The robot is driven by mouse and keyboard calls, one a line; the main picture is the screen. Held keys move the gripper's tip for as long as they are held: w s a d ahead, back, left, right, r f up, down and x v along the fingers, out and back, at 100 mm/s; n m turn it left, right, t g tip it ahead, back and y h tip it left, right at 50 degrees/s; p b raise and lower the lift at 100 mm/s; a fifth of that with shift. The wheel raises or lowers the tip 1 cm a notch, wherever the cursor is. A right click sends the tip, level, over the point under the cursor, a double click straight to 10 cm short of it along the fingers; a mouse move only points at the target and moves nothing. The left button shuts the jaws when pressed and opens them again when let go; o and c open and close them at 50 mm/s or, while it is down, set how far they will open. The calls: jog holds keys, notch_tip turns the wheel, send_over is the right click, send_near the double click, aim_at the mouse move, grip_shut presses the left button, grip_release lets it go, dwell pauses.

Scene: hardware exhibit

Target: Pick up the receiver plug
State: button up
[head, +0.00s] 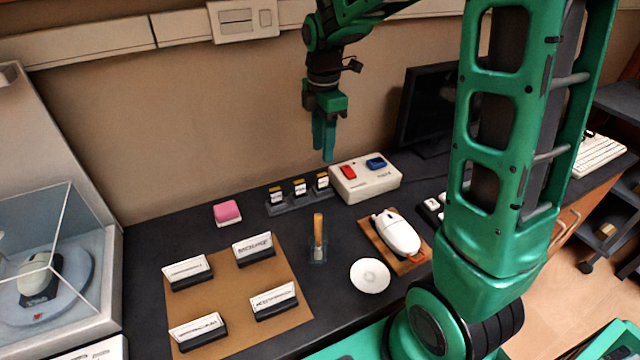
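Three small black plugs with white labels and orange-gold tops stand upright in a row in a dark grey rack (300,205) near the wall: a left plug (277,196), a middle plug (300,188) and a right plug (322,181). Their labels are too small to read, so I cannot tell which is the receiver plug. My gripper (328,158) points down in the air, near the right plug in the picture and apart from it. Its teal fingers look close together, seen from the side. Nothing shows between them.
A white box (352,192) with red and blue parts stands right of the rack. A white mouse (396,233) on a wooden board, a white dish (370,276), an upright brush-like tool (318,236), a pink block (227,210) and several label holders on a brown mat (228,302) lie nearer.

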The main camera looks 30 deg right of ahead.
aim_at(322, 174)
notch_tip(322, 174, down, 11)
jog(key=shift+w+r, duration=0.1)
jog(key=shift+r, duration=0.1)
grip_shut()
dwell(0.4)
